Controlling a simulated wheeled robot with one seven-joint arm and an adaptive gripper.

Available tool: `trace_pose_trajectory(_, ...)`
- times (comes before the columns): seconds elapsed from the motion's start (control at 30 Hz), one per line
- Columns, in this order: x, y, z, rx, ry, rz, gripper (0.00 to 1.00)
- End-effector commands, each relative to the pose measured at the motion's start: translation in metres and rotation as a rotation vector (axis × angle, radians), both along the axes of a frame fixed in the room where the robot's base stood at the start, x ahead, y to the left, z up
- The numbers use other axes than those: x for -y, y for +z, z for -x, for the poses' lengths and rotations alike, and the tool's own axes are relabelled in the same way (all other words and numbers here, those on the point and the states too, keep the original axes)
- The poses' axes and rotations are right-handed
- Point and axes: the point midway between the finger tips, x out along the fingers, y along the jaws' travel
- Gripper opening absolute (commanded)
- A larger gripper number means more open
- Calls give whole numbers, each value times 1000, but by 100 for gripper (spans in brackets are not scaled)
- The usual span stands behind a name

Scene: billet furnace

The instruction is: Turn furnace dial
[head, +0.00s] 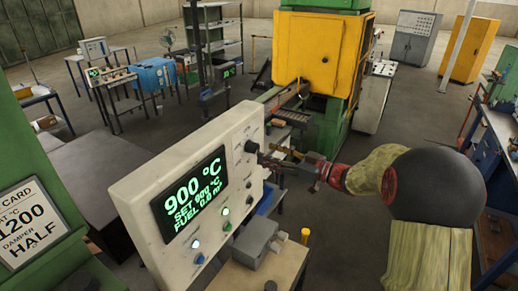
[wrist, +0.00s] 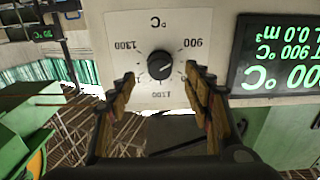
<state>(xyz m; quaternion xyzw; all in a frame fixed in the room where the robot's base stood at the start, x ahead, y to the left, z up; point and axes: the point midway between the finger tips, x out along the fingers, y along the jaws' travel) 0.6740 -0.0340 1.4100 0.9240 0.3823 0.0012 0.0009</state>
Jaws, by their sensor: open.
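The furnace dial is a round black knob (wrist: 160,65) on a white plate marked 900, 1100 and 1300 °C, upside down in the wrist view. In the head view the dial (head: 251,146) is at the upper right of the pale control panel (head: 142,186). My gripper (wrist: 159,76) is open, its fingers on either side of the dial in the wrist view, with gaps to the knob. In the head view my gripper (head: 266,157) is close to the dial. Contact and the exact pointer direction are unclear. The green display (head: 190,194) reads 900 °C, set apparently 900.
A card (head: 24,222) at the left reads 1200 °C, damper half. A yellow and green machine (head: 320,55) stands behind.

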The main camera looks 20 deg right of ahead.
Motion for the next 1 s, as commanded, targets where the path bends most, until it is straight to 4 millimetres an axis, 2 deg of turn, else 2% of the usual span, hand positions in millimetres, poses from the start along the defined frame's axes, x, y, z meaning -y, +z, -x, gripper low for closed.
trace_pose_trajectory(0.1,-15,1,-13,-2,4,-2,51)
trace_pose_trajectory(0.3,-29,1,-28,-1,2,-1,51)
trace_pose_trajectory(0.67,-32,0,-32,-2,1,-1,51)
trace_pose_trajectory(1.0,-32,0,-32,-2,1,-1,31)
